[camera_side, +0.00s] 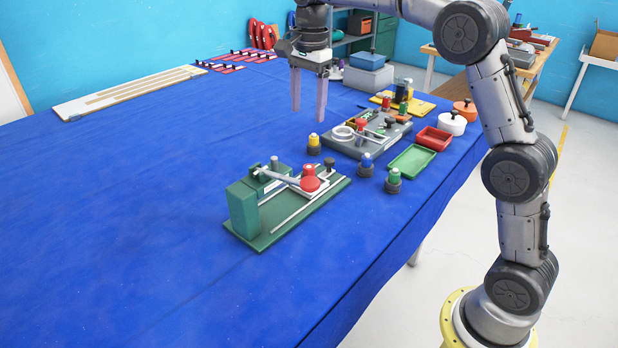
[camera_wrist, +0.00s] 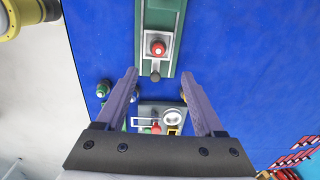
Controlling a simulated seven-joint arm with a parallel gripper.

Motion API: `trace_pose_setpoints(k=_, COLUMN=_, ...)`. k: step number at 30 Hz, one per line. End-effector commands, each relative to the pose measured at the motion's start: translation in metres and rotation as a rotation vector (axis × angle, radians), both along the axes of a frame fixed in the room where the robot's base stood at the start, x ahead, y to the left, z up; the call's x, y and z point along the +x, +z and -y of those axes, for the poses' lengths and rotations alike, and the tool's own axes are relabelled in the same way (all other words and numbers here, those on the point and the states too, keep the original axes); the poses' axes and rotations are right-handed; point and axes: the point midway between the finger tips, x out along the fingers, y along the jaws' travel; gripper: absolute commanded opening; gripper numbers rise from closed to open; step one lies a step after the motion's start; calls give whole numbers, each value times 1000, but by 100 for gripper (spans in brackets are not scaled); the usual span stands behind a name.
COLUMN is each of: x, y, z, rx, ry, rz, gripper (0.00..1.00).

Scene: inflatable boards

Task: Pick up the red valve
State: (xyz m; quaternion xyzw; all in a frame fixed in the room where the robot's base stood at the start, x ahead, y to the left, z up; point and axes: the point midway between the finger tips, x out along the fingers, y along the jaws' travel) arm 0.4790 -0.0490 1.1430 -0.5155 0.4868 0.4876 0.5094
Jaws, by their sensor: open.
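A red valve with a round cap (camera_side: 310,183) sits on a green board (camera_side: 290,218) near the front of the table. In the wrist view this red piece (camera_wrist: 157,48) is on a pale square near the top centre. A second red-capped piece (camera_side: 361,124) stands on a grey board (camera_side: 341,141) farther back, and it also shows low in the wrist view (camera_wrist: 156,127). I cannot tell which one is meant. My gripper (camera_side: 308,112) is open and empty, pointing down above the blue cloth, apart from both. Its fingers (camera_wrist: 160,75) frame the gap between the boards in the wrist view.
Loose capped pieces stand around the boards: yellow (camera_side: 314,144), blue (camera_side: 366,165) and green (camera_side: 393,182). A green tray (camera_side: 411,159), a red tray (camera_side: 433,139) and a white pot (camera_side: 452,123) lie to the right.

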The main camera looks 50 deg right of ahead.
Motion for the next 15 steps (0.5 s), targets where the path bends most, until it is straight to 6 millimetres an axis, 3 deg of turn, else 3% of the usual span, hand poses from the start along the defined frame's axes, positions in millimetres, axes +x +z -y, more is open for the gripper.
trace_pose_setpoints(k=15, x=4, y=-85, z=5, rx=6, ry=-7, rz=-55, gripper=70)
